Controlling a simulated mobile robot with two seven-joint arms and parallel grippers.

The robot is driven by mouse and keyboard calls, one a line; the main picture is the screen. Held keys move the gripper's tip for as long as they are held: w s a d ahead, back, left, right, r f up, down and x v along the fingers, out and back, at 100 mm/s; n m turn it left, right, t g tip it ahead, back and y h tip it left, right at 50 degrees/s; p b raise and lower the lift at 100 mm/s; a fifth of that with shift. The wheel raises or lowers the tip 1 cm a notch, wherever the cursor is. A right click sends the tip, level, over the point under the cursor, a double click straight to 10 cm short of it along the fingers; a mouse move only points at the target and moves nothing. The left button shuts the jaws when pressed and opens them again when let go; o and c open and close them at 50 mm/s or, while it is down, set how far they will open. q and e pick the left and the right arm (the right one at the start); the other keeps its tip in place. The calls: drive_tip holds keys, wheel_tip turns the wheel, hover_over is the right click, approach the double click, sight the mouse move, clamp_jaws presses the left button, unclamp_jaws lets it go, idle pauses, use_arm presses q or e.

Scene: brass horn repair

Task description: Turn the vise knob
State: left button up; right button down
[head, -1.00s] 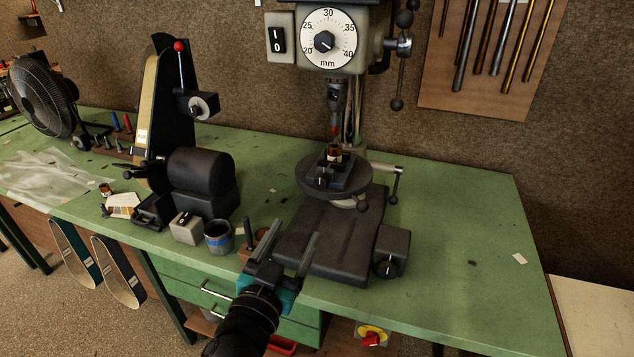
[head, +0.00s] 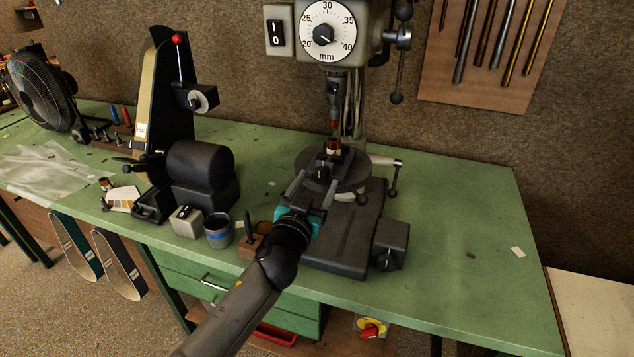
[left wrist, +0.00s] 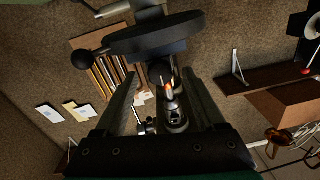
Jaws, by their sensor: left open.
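The small dark vise (head: 342,158) sits on the round drill-press table (head: 357,183), with a small copper-and-white part (head: 333,146) on top. Its dark knob (head: 322,173) faces my left gripper (head: 318,183). That gripper is open, its two fingers pointing at the vise on either side of the knob's line. In the left wrist view, the rounded dark knob (left wrist: 158,72) shows between and beyond the fingers of the left gripper (left wrist: 165,85). Whether the fingers reach around the knob, I cannot tell. My right gripper is not in view.
The drill chuck (head: 334,90) hangs just above the vise. A lever (head: 393,180) sticks out at the table's right. A belt sander (head: 172,110), a grey cup (head: 219,232) and a brown block (head: 252,246) stand left. The green bench (head: 465,225) is mostly clear at right.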

use_arm(q)
drive_tip(key=shift+w+d, duration=0.15)
drive_tip(key=shift+w, duration=0.35)
drive_tip(key=shift+c, duration=0.4)
clamp_jaws()
